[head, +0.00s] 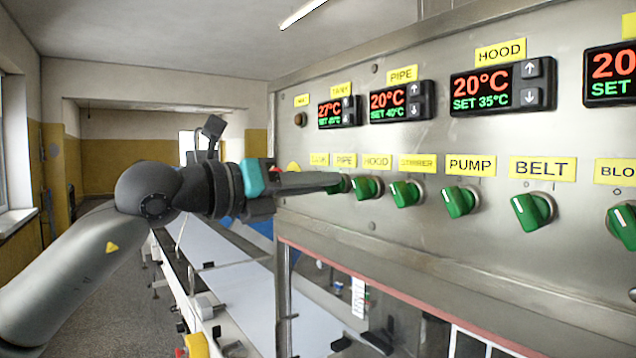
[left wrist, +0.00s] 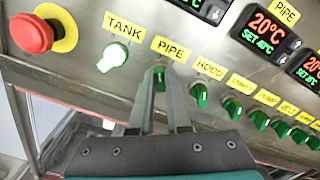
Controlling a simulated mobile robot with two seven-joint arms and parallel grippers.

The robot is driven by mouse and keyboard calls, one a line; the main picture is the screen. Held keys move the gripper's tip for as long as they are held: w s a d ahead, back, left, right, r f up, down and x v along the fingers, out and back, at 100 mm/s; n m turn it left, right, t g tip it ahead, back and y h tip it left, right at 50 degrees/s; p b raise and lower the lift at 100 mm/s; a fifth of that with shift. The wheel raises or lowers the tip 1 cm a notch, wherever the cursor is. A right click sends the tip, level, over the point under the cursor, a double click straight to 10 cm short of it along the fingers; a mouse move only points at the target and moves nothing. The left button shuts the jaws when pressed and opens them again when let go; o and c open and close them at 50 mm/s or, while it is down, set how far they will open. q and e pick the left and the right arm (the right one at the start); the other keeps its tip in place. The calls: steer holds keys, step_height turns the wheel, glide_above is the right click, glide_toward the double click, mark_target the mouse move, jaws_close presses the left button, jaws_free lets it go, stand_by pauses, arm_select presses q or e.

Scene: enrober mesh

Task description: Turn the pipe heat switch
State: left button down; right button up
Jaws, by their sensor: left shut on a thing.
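The pipe heat switch is a green knob under the yellow PIPE label (head: 344,160) on the steel panel. In the head view the knob (head: 340,185) shows at the tip of my left gripper (head: 332,181). In the left wrist view the same knob (left wrist: 160,80) sits between the two fingertips of my left gripper (left wrist: 159,84), which is shut on it. The wrist view shows the PIPE label (left wrist: 170,48) just above the fingers. The knob's exact angle is partly hidden by the fingers. My right gripper is not in view.
The TANK knob (left wrist: 113,58), pale and lit, is close on the left of the fingers. The green HOOD knob (head: 366,188) is close on the right, with more knobs beyond. A red emergency button (left wrist: 32,33) sticks out at the panel's left. A conveyor (head: 225,270) runs below.

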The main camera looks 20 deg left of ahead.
arm_select(q)
steer(key=shift+f+m, duration=0.1)
steer(key=shift+m, duration=0.2)
stand_by(0.4)
steer(key=shift+s+d+m+b, duration=0.1)
steer(key=shift+m+b, duration=1)
steer(key=shift+m, duration=1.7)
steer(key=shift+d+m+b, duration=0.1)
steer(key=shift+m+b, duration=0.95)
steer(key=shift+m, duration=1.75)
steer(key=c, duration=0.9)
jaws_free()
steer(key=shift+s+a, duration=0.1)
steer(key=shift+a, duration=0.05)
